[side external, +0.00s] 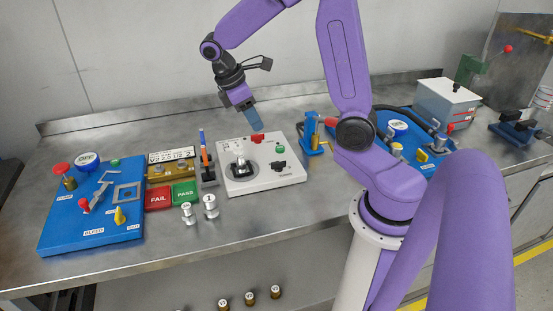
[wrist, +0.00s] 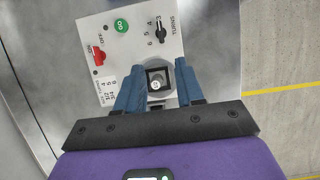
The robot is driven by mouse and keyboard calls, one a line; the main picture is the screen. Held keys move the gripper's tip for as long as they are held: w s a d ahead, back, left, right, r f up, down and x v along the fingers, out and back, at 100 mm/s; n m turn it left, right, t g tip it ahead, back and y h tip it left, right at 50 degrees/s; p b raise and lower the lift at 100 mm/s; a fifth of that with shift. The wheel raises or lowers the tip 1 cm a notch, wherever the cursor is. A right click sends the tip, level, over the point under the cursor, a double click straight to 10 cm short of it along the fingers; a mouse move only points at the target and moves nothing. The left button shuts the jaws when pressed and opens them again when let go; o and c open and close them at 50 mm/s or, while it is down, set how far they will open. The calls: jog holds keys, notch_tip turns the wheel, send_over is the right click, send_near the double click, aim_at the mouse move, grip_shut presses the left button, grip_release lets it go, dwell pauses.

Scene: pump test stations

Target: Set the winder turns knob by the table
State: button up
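The winder is a white box (side external: 262,181) in the middle of the bench; its top panel (wrist: 185,55) fills the wrist view. The black turns knob (wrist: 160,34) has the numbers 3 to 6 around it and the word TURNS beside it; it seems to point near the 3. The knob (side external: 278,166) sits near the box's right side. A small printed table (wrist: 107,91) lies at the panel's edge, partly behind a finger. My gripper (wrist: 158,88) is open and empty, its blue fingers apart, framing a dark square fitting (wrist: 156,80). In the side view my gripper (side external: 250,125) is above the box's back edge.
The panel has a red on/off switch (wrist: 99,55) and a green GO button (wrist: 121,25). Left stand a brass block with a sign (side external: 171,155), FAIL (side external: 158,199) and PASS (side external: 185,193) pads, metal spools (side external: 210,207) and a blue station (side external: 65,225). Another blue station is right.

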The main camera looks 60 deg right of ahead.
aim_at(278, 162)
jog(key=x, duration=1.6)
grip_shut()
